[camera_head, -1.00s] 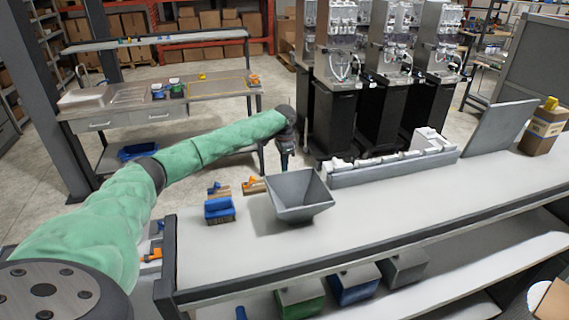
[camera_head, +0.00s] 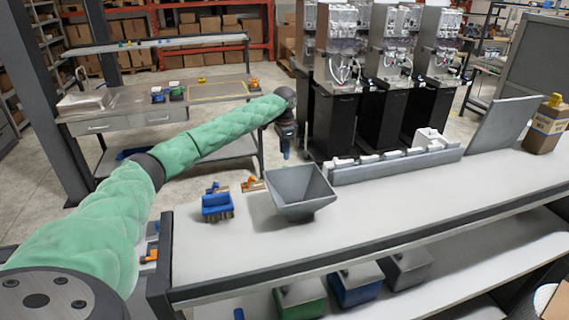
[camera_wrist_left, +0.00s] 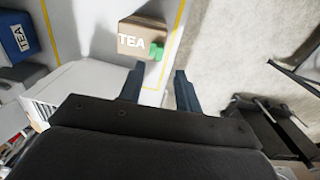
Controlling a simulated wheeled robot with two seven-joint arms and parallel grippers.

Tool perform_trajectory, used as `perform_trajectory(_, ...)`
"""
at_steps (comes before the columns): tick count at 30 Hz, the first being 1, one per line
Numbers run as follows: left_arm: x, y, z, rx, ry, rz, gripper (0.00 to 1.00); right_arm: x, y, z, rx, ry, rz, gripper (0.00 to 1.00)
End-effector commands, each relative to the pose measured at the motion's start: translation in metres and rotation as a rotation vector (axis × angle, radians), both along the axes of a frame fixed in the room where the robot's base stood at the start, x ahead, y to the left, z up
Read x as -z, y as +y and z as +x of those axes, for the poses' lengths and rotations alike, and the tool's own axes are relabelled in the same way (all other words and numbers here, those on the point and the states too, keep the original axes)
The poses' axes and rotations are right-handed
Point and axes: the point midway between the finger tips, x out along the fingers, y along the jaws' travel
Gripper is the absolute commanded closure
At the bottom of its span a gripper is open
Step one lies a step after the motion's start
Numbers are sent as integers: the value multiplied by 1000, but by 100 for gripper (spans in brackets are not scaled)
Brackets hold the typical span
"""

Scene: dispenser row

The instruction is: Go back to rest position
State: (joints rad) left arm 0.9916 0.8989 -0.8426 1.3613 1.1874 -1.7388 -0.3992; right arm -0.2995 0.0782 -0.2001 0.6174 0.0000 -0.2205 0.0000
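My left arm reaches in from the left in the head view, its green-sleeved links stretched over the far side of the counter. My left gripper (camera_head: 286,154) hangs fingers down, just beyond the grey hopper (camera_head: 300,190). In the left wrist view the two dark fingers (camera_wrist_left: 159,88) stand apart with nothing between them. Past the fingertips, a brown box marked TEA (camera_wrist_left: 142,38) with a green part lies on a white surface, apart from the gripper. My right gripper is in neither view.
A side table (camera_head: 135,110) is at left. The counter's front right stretch is clear.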

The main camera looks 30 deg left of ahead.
Motion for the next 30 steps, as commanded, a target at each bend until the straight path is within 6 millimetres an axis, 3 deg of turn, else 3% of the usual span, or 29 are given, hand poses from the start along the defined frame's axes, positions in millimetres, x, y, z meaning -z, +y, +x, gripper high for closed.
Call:
perform_trajectory(9,-20,0,0,1,0,0,66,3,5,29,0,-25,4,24)
perform_trajectory(19,-18,0,0,1,1,0,66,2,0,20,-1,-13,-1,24)
perform_trajectory(23,-10,0,-1,0,4,0,66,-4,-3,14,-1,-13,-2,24)
perform_trajectory(30,23,-1,-1,1,4,0,66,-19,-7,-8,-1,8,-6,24)
